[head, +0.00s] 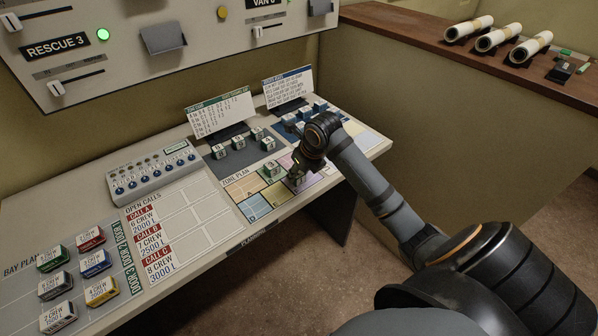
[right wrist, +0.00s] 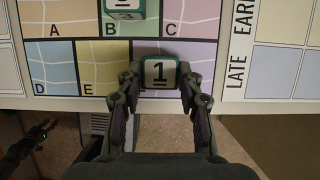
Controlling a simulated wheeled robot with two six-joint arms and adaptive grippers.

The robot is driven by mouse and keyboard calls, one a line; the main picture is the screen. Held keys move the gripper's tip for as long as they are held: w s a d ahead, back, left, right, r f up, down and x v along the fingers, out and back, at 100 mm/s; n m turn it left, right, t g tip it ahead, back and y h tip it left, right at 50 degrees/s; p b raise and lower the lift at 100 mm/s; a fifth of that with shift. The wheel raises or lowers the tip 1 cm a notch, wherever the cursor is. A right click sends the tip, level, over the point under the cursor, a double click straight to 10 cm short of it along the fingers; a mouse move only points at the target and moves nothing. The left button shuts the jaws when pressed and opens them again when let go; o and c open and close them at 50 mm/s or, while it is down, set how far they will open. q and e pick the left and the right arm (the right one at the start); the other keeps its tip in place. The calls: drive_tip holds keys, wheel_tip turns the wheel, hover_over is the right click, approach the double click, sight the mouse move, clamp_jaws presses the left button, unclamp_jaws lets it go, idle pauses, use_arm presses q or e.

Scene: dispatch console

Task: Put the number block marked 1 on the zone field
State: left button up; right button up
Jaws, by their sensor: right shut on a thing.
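The number block marked 1 (right wrist: 159,73) is a green block with a white face, held between the fingers of my right gripper (right wrist: 158,90). In the head view my right gripper (head: 300,172) is over the front right of the zone plan. The zone plan (right wrist: 200,60) has coloured lettered fields; A, B, C, D and E are readable. The block is over the purple lower-right field, whose letter is hidden. I cannot tell whether it touches the board. A dark shape at the lower left of the wrist view may be my left gripper (right wrist: 32,142); its jaws are unclear.
Another number block (right wrist: 124,8) stands on field B, also visible in the head view (head: 270,169). Several number blocks (head: 238,143) stand behind the plan, below two upright cards (head: 220,115). The desk's front edge is close to the gripper. Bay blocks (head: 96,263) lie far left.

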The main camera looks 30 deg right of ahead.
drive_tip(key=o, duration=0.5)
drive_tip(key=shift+f, duration=0.15)
drive_tip(key=o, duration=0.5)
drive_tip(key=shift+r, duration=0.3)
drive_tip(key=v, duration=1.2)
